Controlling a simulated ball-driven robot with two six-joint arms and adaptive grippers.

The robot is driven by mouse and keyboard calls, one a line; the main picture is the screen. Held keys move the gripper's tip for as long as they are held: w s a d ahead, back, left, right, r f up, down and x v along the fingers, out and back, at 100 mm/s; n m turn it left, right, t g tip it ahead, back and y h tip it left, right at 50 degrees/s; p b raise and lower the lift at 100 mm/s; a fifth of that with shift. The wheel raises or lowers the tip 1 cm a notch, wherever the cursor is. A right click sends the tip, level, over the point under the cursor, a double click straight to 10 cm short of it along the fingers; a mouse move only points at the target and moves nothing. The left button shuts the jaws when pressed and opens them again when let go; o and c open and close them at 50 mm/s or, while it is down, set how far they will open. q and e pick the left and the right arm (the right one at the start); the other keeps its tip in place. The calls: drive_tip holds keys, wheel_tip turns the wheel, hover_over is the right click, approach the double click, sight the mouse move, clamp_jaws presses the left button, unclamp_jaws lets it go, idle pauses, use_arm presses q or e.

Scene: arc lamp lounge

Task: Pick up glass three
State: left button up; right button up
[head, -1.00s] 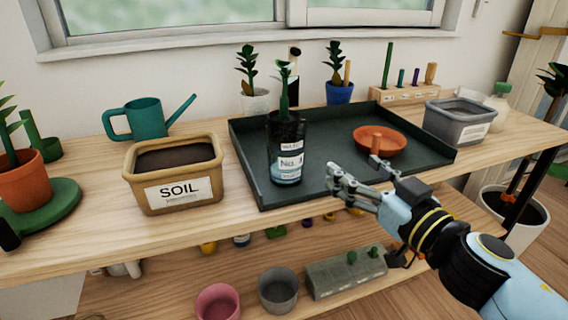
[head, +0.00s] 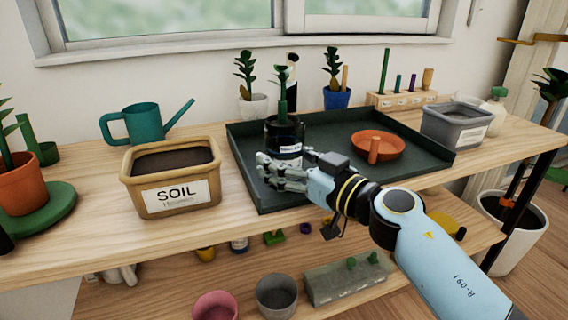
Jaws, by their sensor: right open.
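A dark glass jar (head: 284,131) with a cutting standing in it is upright near the front left of the green tray (head: 338,185). I cannot tell whether the fingers touch the glass. My left gripper is not in view.
A soil box (head: 172,196) stands left of the tray. An orange dish (head: 391,147) with a small upright piece lies in the tray's right part. A watering can (head: 143,124), potted plants and a grey bin (head: 457,138) stand around it. The tray's middle is mostly clear.

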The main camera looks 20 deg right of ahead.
drive_tip(key=shift+w+a, duration=0.1)
drive_tip(key=shift+w, duration=0.25)
drive_tip(key=c, duration=1)
drive_tip(key=shift+r, duration=0.1)
drive_tip(key=shift+c, duration=0.8)
